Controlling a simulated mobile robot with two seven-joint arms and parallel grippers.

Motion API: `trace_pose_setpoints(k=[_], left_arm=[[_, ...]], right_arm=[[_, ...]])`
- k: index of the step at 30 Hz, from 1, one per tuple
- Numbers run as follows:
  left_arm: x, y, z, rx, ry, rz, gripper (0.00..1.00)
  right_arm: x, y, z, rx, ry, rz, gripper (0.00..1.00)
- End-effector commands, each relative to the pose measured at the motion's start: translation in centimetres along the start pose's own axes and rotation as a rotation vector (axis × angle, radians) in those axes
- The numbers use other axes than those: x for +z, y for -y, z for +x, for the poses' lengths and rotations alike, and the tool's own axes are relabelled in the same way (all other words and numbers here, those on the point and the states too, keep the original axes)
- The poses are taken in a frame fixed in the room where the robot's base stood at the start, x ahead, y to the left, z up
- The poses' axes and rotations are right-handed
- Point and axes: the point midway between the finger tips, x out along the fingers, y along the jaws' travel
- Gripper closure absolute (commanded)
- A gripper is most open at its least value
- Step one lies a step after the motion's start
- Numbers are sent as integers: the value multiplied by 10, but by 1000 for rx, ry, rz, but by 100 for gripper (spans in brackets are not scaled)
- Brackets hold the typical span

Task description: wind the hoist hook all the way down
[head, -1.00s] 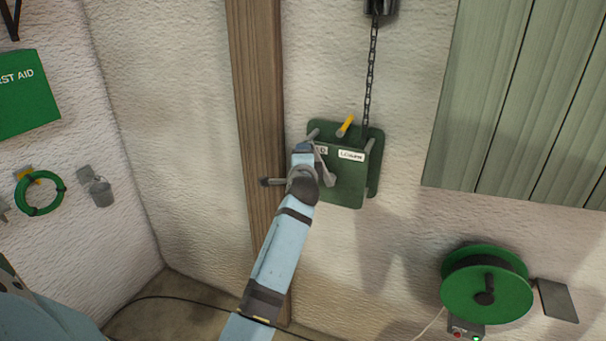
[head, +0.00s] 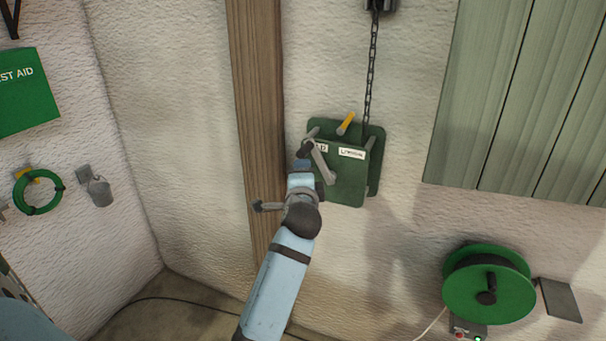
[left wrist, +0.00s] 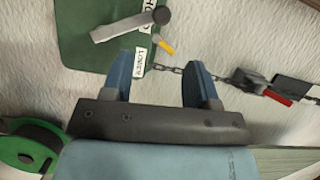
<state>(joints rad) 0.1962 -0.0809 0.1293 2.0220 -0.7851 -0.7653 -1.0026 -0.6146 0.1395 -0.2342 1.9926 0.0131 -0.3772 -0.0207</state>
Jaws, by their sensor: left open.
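The green hoist winch (head: 349,188) is on the wall, with a LOWER label, a partly hidden second label and a yellow lever (head: 345,124) at its top. Its grey crank arm (head: 320,163) points up and left to a dark knob (head: 305,148). My left gripper (head: 301,165) is just below the knob in the head view. In the left wrist view its blue fingers (left wrist: 160,80) are apart and empty, with the knob (left wrist: 161,16) beyond them. The chain (head: 371,70) runs up from the winch to a dark block (head: 381,4). I cannot make out the hook. My right gripper is out of view.
A wooden post (head: 256,110) stands left of the winch. A green reel (head: 487,283) is on the wall at lower right, below green boards (head: 520,100).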

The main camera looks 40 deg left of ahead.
Motion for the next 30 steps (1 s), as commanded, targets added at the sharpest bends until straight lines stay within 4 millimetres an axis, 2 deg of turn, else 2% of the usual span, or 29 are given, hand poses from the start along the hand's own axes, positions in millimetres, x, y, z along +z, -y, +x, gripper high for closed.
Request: trace_pose_setpoints(k=[2,5,12,18,21,25,30], left_arm=[[4,-2,1,6,-17,-65,46],[12,-5,4,27,-65,-258,46],[37,-6,7,151,-217,-967,46],[50,0,5,264,-287,-1396,46],[52,2,4,295,-300,-1496,46],[51,3,9,307,-304,-1535,46],[41,5,33,306,-304,-1534,46]], right_arm=[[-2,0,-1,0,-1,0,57],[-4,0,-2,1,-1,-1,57],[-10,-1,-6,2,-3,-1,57],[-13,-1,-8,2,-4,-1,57],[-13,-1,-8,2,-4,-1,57],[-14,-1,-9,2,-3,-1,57],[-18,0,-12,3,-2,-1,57]])
